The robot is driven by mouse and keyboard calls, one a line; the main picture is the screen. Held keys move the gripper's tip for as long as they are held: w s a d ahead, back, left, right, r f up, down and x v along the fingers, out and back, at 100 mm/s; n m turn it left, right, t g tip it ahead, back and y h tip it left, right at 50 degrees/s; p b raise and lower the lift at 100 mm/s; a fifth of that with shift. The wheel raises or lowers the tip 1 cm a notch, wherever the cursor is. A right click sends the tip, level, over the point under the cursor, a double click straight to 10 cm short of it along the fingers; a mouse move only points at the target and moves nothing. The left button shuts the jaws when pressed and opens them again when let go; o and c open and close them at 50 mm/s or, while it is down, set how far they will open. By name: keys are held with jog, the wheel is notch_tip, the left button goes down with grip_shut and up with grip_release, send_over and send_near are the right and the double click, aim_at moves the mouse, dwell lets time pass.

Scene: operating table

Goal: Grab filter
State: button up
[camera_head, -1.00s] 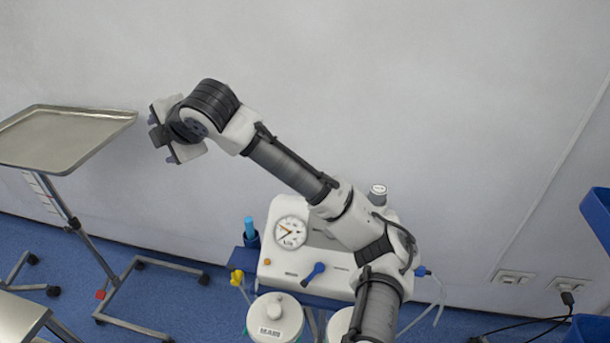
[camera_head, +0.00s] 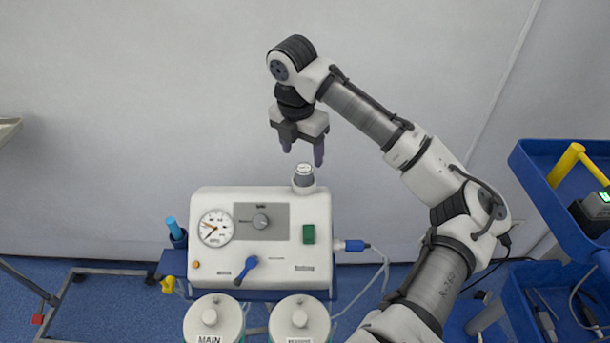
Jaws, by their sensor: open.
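A white suction machine (camera_head: 263,220) with a dial stands on a blue stand against the wall. My gripper (camera_head: 303,154) points down just above this cylinder. Its two fingers are apart, one to each side of the cylinder's top as seen from here, with nothing between them. I cannot tell the exact depth between fingertips and cylinder.
Two lidded canisters (camera_head: 211,318) stand in front of the machine. A blue connector with a clear tube (camera_head: 352,246) is at its right side. A blue cart (camera_head: 548,200) with tools is at the right. The wall behind the machine is bare.

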aim_at(304, 168)
jog(key=shift+w+d+f+p, duration=0.15)
jog(key=shift+f+p, duration=0.1)
jog(key=shift+f, duration=0.85)
jog(key=shift+w+f+p, duration=0.15)
jog(key=shift+f+p, duration=0.15)
jog(key=shift+f, duration=0.85)
jog(key=shift+w+d+f+p, duration=0.15)
jog(key=shift+f+p, duration=0.1)
jog(key=shift+f, duration=0.85)
jog(key=c, duration=1)
jog(key=shift+r, duration=0.1)
jog(key=shift+c, duration=0.2)
